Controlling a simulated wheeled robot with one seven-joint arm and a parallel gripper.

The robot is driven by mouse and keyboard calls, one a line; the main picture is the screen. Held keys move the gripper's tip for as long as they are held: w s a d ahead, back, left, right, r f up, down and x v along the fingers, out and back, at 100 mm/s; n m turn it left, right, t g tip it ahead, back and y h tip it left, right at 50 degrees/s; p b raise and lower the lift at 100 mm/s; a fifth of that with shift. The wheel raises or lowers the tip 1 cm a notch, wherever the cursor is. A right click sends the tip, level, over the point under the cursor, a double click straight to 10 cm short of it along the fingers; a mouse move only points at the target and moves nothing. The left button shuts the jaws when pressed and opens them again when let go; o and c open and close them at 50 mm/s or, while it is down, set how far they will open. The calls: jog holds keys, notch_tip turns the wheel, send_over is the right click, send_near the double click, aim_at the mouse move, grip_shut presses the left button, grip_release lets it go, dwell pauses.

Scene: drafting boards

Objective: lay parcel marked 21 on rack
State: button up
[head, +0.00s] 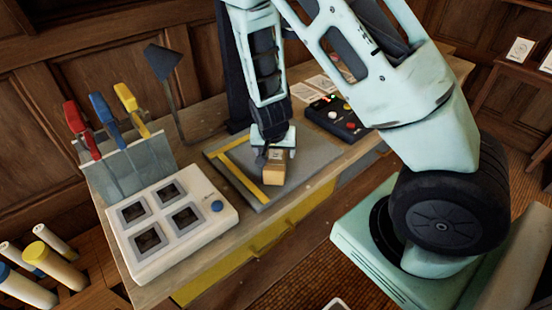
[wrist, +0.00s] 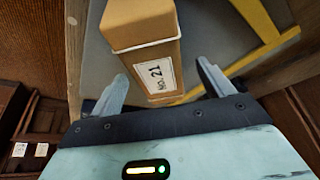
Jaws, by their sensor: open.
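The parcel marked 21 (wrist: 143,30) is a small tan box with a white label reading "NO. 21" on its side. In the head view the parcel (head: 273,173) is on or just above a grey board (head: 304,160) on the bench. My gripper (head: 275,150) is directly over it, pointing down. In the wrist view my gripper (wrist: 165,76) is open, with one finger on each side of the parcel's labelled end and gaps showing. A dark wooden stand (head: 518,84) with white cards is at the far right; I cannot tell whether it is the rack.
A yellow bar frame (head: 243,178) lies on the board. A white box with square wells (head: 168,224) stands at left, with colour-handled tools (head: 108,130) behind it. A black button panel (head: 337,118) is behind the board to the right. Rolled tubes (head: 50,262) stand lower left.

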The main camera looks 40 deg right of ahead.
aim_at(276, 154)
jog(key=shift+d+p+x, duration=0.15)
jog(key=shift+p+x, duration=0.05)
jog(key=shift+x, duration=0.9)
jog(key=shift+d+p+x, duration=0.15)
jog(key=shift+x, duration=0.95)
jog(key=shift+r, duration=0.1)
jog(key=shift+r, duration=0.1)
jog(key=c, duration=1.5)
